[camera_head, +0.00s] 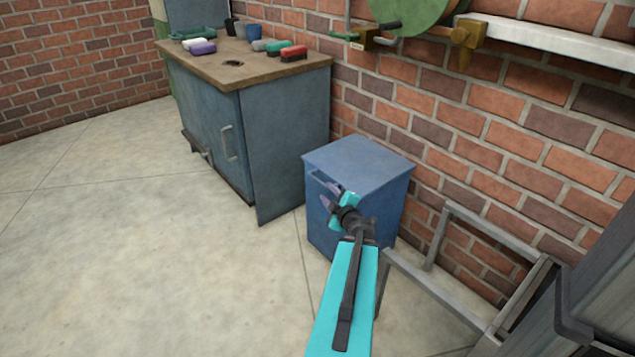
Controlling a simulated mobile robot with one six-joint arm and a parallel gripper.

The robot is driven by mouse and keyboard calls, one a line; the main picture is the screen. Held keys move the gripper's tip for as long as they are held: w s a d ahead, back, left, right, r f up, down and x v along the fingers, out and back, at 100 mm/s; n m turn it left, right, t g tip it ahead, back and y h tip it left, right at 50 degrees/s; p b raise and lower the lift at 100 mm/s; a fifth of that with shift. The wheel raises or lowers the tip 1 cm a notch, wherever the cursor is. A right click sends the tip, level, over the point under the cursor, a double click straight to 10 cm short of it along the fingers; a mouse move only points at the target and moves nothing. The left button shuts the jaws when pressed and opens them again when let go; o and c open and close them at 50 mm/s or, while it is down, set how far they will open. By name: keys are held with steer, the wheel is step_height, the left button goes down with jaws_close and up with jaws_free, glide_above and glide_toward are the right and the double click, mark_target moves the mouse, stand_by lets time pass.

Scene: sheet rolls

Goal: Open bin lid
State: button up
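The blue bin (388,208) stands on the floor against the brick wall. Its flat lid (360,160) is down and looks level, closed on the bin's body. A thin handle (317,177) shows at the lid's front left edge. My gripper (327,192) is in front of the bin's front face, close to the handle, with my cyan arm reaching up from the bottom of the view. The fingers are small and partly overlap the handle. I cannot tell whether they touch it or how far apart they are. The arm hides part of the bin's front.
A blue cabinet (286,130) with a wooden top stands left of the bin, with several small coloured items on it. A grey metal frame (440,290) stands close on the right. A white shelf (560,45) is on the brick wall above. The floor at left is clear.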

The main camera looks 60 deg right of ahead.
mark_target(319, 182)
steer(key=shift+b+x, duration=1.5)
steer(key=shift+x, duration=4.5)
steer(key=shift+c, duration=0.3)
jaws_close()
steer(key=shift+d, duration=0.15)
